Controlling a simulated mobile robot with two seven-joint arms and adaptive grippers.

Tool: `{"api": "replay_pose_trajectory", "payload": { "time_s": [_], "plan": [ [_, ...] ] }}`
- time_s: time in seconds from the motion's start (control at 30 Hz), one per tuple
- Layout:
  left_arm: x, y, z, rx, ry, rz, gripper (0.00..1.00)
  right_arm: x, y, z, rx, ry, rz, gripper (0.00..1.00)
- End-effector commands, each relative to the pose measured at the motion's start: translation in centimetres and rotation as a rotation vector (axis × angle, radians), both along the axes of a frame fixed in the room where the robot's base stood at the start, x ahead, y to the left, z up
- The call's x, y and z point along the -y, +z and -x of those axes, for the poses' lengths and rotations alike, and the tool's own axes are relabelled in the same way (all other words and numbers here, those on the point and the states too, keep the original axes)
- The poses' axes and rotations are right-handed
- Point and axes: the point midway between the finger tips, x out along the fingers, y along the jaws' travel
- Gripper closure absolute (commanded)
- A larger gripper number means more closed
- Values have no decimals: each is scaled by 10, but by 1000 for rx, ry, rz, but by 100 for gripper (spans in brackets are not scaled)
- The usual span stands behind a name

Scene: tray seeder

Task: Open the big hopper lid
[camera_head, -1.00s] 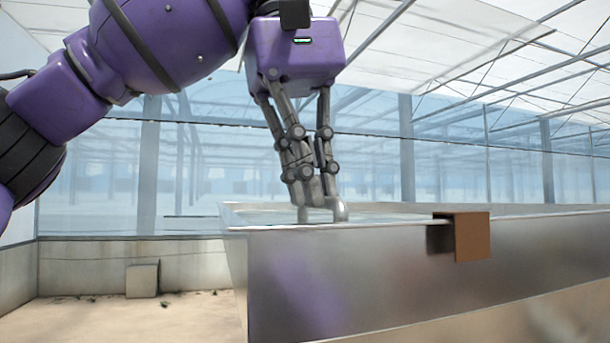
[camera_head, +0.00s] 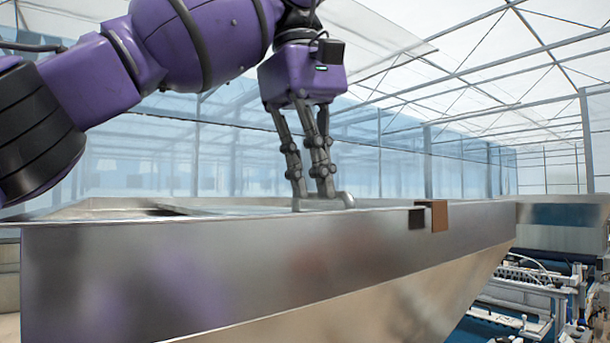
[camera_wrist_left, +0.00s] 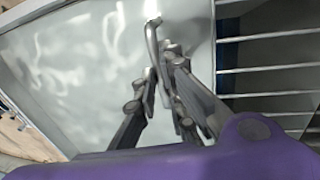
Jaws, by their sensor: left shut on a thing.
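The big hopper (camera_head: 250,265) is a shiny metal box with sloping lower walls, filling the lower part of the head view. Its lid is seen almost edge-on there; in the left wrist view the lid (camera_wrist_left: 75,75) is a pale, glossy grey panel. My right gripper is not in view.
A brown bracket (camera_head: 439,215) sits on the hopper's front rim, right of the handle. Seeder machinery (camera_head: 530,285) stands lower at the right. Parallel light bars (camera_wrist_left: 268,70) over a dark area lie beside the lid in the wrist view.

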Motion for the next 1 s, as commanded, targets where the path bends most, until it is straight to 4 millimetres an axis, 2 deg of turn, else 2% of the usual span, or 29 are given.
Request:
{"api": "replay_pose_trajectory", "payload": {
  "time_s": [0.3,0.33,0.43,0.47,1.0],
  "plan": [
    [0,0,0,0,1,-1,100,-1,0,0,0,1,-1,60],
    [0,0,0,0,2,-1,88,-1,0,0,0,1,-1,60],
    [0,0,0,0,1,-1,75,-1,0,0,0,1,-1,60],
    [0,0,0,0,1,-1,73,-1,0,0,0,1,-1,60],
    [-1,0,0,-1,0,-1,73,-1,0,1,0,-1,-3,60]
  ]
}}
